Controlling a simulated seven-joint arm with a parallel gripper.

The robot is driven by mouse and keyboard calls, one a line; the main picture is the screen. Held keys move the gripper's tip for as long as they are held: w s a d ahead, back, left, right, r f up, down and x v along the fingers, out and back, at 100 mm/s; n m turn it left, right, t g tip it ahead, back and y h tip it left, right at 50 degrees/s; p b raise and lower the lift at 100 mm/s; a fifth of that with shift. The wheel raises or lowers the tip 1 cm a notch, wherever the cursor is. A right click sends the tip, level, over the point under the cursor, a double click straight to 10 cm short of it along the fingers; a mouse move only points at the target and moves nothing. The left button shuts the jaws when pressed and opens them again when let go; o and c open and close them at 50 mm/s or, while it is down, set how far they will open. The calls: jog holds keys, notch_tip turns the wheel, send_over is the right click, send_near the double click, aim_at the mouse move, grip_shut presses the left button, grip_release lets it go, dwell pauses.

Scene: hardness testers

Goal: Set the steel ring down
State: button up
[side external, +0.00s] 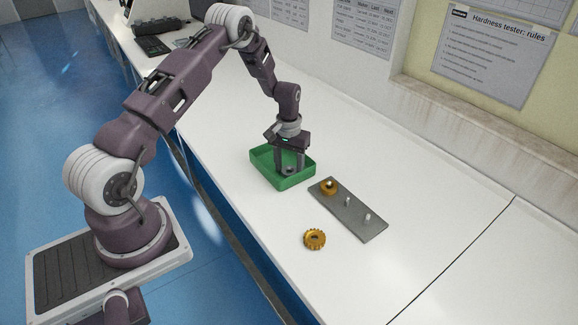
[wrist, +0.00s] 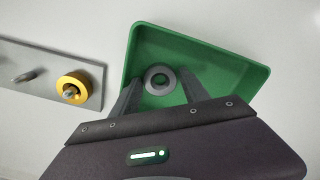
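The steel ring (wrist: 147,80) is a small grey ring with a round hole, seen within the green tray (wrist: 203,37). In the side external view the ring (side external: 289,170) shows low in the tray (side external: 283,184), and appears to lie flat on its floor. My gripper (side external: 291,168) points down into the tray, one finger on each side of the ring. In the wrist view my gripper (wrist: 158,76) looks open, with narrow gaps between fingertips and ring. Whether a fingertip touches the ring is hard to tell.
A grey plate (side external: 356,216) with upright pegs lies right of the tray. A toothed brass-coloured gear (side external: 314,239) lies on the white bench in front. The bench right of the plate is clear.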

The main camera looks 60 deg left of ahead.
jog(key=s+d+r+m+t, duration=0.1)
jog(key=d+r, duration=0.2)
jog(key=r, duration=0.9)
jog(key=s+d+r, duration=0.2)
jog(key=d+r, duration=0.1)
jog(key=r, duration=0.9)
jog(key=s+d+r+m+t, duration=0.2)
jog(key=s+d+r, duration=0.6)
jog(key=s+r, duration=0.1)
jog(key=s+d+m+t, duration=0.1)
jog(key=s+d, duration=0.2)
jog(key=s, duration=0.5)
jog(key=s+d+r+m+t, duration=0.1)
jog(key=s+d+m, duration=0.1)
jog(key=s, duration=0.6)
jog(key=shift+s+d+t, duration=0.3)
jog(key=shift+s+d, duration=0.1)
jog(key=shift+d, duration=0.4)
